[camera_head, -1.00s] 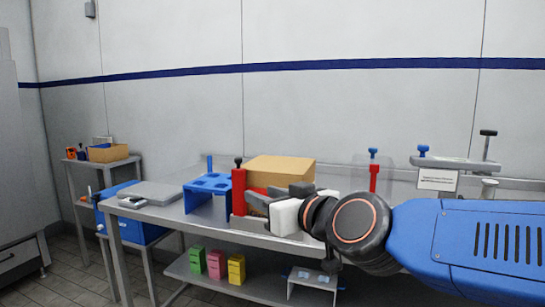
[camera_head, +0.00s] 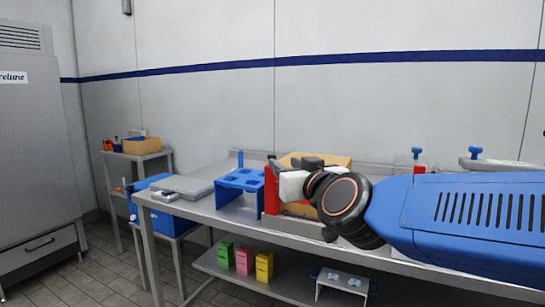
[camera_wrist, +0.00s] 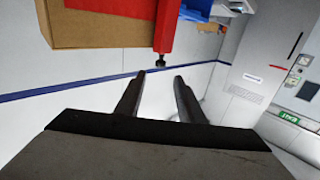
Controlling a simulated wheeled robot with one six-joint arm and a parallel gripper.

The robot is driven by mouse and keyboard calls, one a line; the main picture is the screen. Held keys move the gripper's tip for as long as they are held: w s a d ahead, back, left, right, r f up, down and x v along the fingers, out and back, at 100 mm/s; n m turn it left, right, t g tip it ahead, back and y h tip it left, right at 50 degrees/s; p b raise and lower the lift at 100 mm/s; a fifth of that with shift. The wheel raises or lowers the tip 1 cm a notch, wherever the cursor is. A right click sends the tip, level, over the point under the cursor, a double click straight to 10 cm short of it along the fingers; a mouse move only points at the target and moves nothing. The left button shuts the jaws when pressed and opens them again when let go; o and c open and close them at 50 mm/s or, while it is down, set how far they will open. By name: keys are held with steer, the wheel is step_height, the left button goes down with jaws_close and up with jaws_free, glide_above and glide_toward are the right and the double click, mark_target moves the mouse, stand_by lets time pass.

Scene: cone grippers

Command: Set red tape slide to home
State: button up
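The red upright slide (camera_head: 271,190) stands on the bench at the left end of a cardboard box (camera_head: 330,160). My gripper (camera_head: 282,166) partly covers it in the head view. In the wrist view the red slide (camera_wrist: 168,22) has a dark knob (camera_wrist: 160,61) at its end, next to the box (camera_wrist: 100,25). My gripper (camera_wrist: 161,76) is open, with two dark fingers apart and nothing between them.
A blue stand (camera_head: 238,182) is just left of the red slide. A grey flat case (camera_head: 182,186) lies farther left on the bench. A red post with a blue knob (camera_head: 416,155) stands behind my arm. Coloured boxes (camera_head: 244,260) sit on the lower shelf.

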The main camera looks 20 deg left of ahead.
mark_target(273, 156)
steer(key=x, duration=1)
steer(key=shift+w+a, duration=0.15)
steer(key=shift+a, duration=0.1)
steer(key=shift+c, duration=0.7)
jaws_close()
